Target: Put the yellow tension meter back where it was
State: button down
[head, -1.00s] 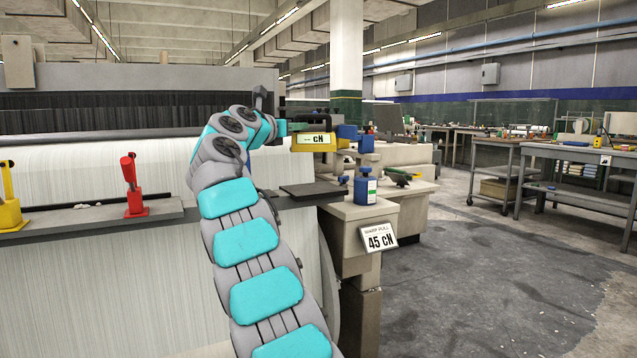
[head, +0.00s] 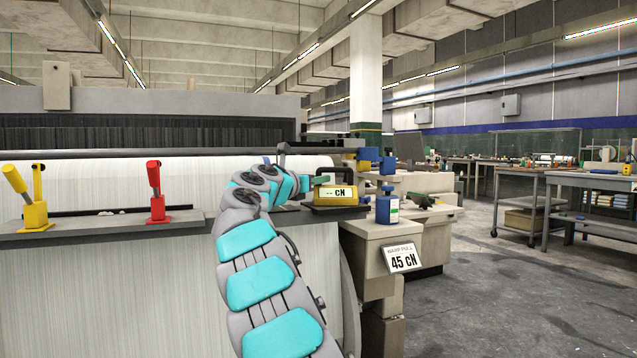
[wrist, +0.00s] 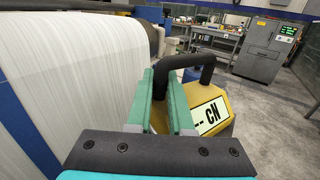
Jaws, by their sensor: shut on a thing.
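The yellow tension meter (head: 335,196) has a black handle and a display reading "-- cN". In the head view it is low over the dark pad (head: 364,208) on the grey ledge beside the loom. I cannot tell whether its base touches the pad. My gripper (head: 305,183) is at the meter's left side, shut on its black handle. In the wrist view the teal fingers of my gripper (wrist: 167,80) are close together at the handle, and the yellow meter (wrist: 232,128) shows to their right. The meter's underside is hidden.
A blue bottle (head: 387,207) stands just right of the meter. A "WARP PULL 45 cN" sign (head: 403,258) is on the ledge's front. Red (head: 155,193) and yellow (head: 30,200) levers stand on the left rail. The floor at right is open.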

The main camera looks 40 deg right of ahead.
jog(key=c, duration=0.8)
grip_release()
jog(key=v, duration=1.2)
